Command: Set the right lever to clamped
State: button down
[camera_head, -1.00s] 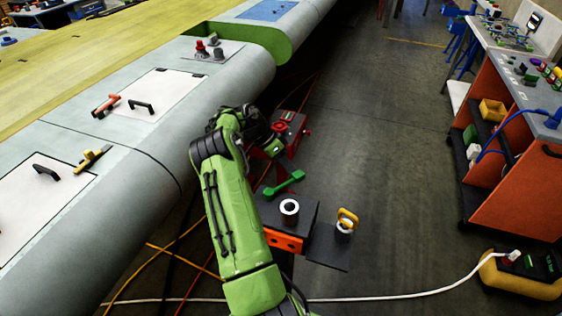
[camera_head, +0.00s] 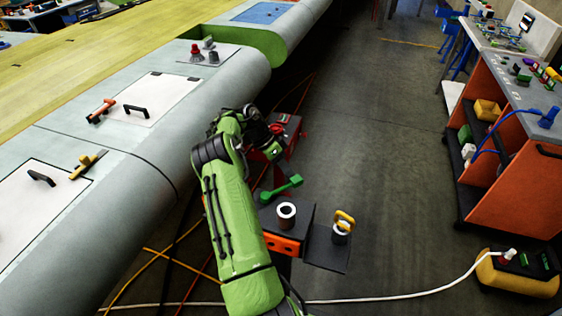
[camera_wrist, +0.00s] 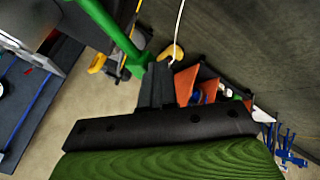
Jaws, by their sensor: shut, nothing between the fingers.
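A green lever (camera_head: 281,188) with a thick end stands on the dark fixture to the right of my arm. In the wrist view the green lever (camera_wrist: 108,32) comes down from the top, its block-like end beside the fingertips; whether they touch I cannot tell. My gripper (camera_wrist: 158,72) is shut and empty. In the head view my gripper (camera_head: 274,152) is small and dark, just above the lever, and its fingers are hard to make out. No label shows whether the lever stands at clamped.
The fixture carries a white-topped ring (camera_head: 286,211) and a yellow-handled part (camera_head: 343,222). A red stand (camera_head: 292,130) is behind my gripper. The wing (camera_head: 150,165) runs along the left. An orange cart (camera_head: 510,160) stands right, with open floor between.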

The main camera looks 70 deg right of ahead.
jog(key=p+v, duration=0.3)
jog(key=v, duration=0.8)
jog(key=shift+w+r+p, duration=0.2)
jog(key=shift+r+p, duration=0.1)
jog(key=shift+p, duration=0.05)
